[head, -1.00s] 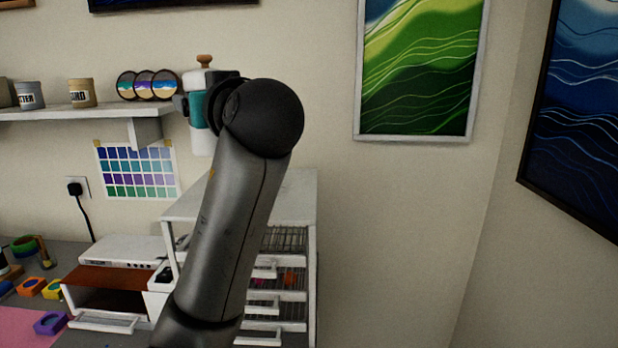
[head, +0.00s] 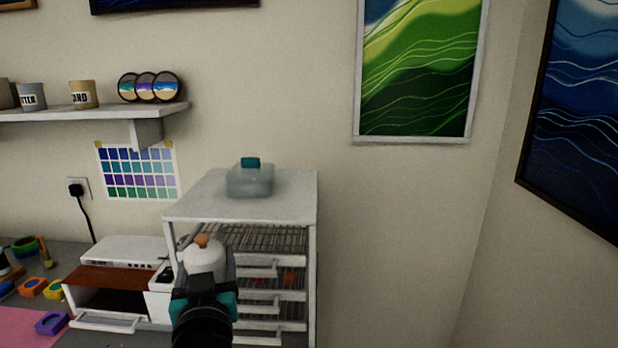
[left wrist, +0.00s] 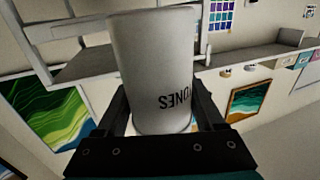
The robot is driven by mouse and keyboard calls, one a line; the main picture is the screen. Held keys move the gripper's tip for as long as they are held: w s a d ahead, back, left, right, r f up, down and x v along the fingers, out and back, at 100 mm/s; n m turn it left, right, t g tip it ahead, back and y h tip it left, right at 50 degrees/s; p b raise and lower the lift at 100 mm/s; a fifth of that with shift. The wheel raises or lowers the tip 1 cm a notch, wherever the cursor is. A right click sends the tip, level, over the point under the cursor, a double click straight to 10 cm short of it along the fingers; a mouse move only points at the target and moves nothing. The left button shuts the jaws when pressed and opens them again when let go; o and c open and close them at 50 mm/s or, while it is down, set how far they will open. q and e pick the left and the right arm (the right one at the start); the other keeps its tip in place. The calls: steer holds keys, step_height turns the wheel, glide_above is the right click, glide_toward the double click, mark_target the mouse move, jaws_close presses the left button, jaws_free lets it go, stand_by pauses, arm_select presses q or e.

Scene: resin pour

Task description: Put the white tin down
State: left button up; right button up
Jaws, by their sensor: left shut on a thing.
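The white tin (head: 203,258) has a brown knob on its lid and shows in front of the white drawer cabinet (head: 240,211). My left gripper (head: 204,278) is shut on it, with a finger at each side. In the left wrist view the tin (left wrist: 155,60) stands between the two fingers of the left gripper (left wrist: 158,110), with dark lettering on its side. The tin's lower part is hidden behind the gripper in the head view. I cannot tell whether its base touches anything. My right gripper is not in view.
A clear box with a teal top (head: 250,181) sits on the cabinet, with bare top around it. A wall shelf (head: 90,112) holds tins and round coasters. A small open-fronted unit (head: 120,252) stands left of the cabinet. Coloured moulds (head: 52,322) lie on the bench.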

arm_select(q)
steer(key=s+d+f+m+h, duration=0.15)
steer(key=s+f, duration=0.25)
steer(key=s, duration=0.4)
steer(key=s+a+f+m+h, duration=0.1)
steer(key=s+f+m+h, duration=0.2)
steer(key=s, duration=0.5)
step_height(320, 180, down, 9)
steer(key=n+b, duration=0.1)
steer(key=b, duration=0.7)
steer(key=shift+w+d+f+t+b, duration=0.15)
steer(key=shift+w+d+t+b, duration=0.1)
steer(key=shift+t+b, duration=0.05)
steer(key=shift+n, duration=0.25)
